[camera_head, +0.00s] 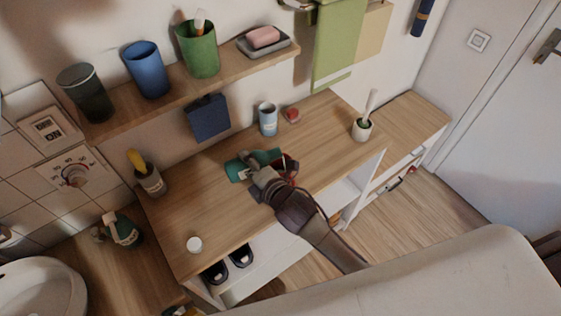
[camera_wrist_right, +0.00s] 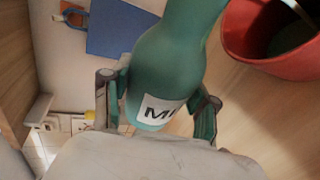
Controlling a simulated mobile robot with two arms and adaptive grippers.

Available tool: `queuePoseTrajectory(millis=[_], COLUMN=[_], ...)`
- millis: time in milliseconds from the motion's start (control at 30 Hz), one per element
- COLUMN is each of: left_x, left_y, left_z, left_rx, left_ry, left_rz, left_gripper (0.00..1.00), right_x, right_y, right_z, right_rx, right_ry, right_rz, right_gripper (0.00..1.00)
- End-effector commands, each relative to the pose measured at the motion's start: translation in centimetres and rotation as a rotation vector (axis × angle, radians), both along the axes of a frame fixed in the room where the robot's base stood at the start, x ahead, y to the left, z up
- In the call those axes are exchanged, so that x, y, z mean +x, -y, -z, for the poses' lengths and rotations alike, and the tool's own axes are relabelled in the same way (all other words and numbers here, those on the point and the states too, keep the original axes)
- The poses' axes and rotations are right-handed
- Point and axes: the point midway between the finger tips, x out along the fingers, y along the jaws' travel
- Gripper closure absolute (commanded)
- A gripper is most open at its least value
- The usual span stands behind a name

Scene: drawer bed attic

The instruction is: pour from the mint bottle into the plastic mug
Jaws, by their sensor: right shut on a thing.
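The mint bottle (camera_wrist_right: 172,60), teal with a white label reading "MI", is between the fingers of my right gripper (camera_wrist_right: 158,105) in the wrist view. In the head view the bottle (camera_head: 240,171) is tilted far over above the wooden counter, partly covered by my right gripper (camera_head: 258,172). A red mug (camera_wrist_right: 240,50), apparently the plastic mug, is right of the bottle in the wrist view, with a dark inside. In the head view the mug (camera_head: 291,166) is close beside the gripper and partly hidden. The bottle's mouth is out of the wrist frame. My left gripper is not in view.
A shelf (camera_head: 180,98) with several cups is above. The counter's front left is mostly clear.

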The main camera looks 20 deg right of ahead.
Motion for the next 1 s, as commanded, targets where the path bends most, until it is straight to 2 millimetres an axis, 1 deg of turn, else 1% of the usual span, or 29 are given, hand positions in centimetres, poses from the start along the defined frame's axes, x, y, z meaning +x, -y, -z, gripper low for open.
queuePoseTrajectory(millis=[1000], left_x=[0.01], left_y=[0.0], left_z=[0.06], left_rx=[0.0], left_ry=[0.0], left_rz=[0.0], left_gripper=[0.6], right_x=[0.01], right_y=[-0.02], right_z=[0.02], right_rx=[0.037], right_ry=[-0.002], right_rz=[-0.001], right_gripper=[0.78])
